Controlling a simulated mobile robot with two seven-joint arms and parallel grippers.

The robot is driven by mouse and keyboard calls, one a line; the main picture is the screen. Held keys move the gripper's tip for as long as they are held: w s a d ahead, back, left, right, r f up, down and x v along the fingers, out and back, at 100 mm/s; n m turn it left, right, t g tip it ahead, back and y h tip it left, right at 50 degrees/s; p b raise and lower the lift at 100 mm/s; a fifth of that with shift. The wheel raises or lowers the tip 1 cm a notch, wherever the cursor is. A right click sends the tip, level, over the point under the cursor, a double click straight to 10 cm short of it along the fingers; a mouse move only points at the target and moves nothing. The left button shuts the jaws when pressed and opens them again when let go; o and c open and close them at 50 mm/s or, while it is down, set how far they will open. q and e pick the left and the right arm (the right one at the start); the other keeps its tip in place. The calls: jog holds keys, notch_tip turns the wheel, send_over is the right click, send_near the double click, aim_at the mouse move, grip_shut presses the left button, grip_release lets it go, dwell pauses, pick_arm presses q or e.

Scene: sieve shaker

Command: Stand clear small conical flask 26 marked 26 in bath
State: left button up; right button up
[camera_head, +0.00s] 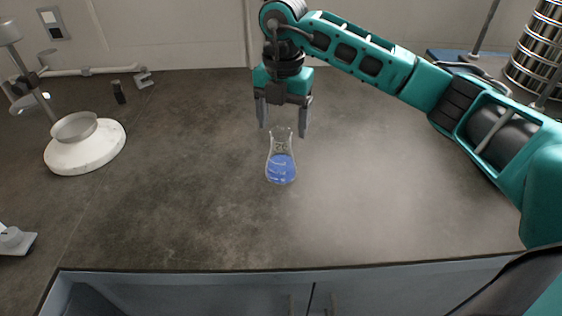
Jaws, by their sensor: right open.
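The clear conical flask (281,165) stands upright on the dark bench top in the middle of the head view. It holds blue liquid, and a mark on its upper part looks like 26 but is small. My right gripper (282,130) points down at the flask's top, with its two fingers spread to either side of the neck. The fingers are open; I cannot tell whether they are level with the neck or a little behind it. No bath can be made out in this view. My left gripper is not in view.
A white round base with a grey bowl and stand (85,146) is at the left. A small black vial (118,92) and a grey clamp (143,79) lie near the wall. A metal sieve stack (537,50) stands at the far right. The bench around the flask is clear.

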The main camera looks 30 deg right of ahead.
aim_at(282, 140)
notch_tip(282, 140, down, 5)
jog(key=shift+a+f, duration=0.1)
grip_shut()
dwell(0.8)
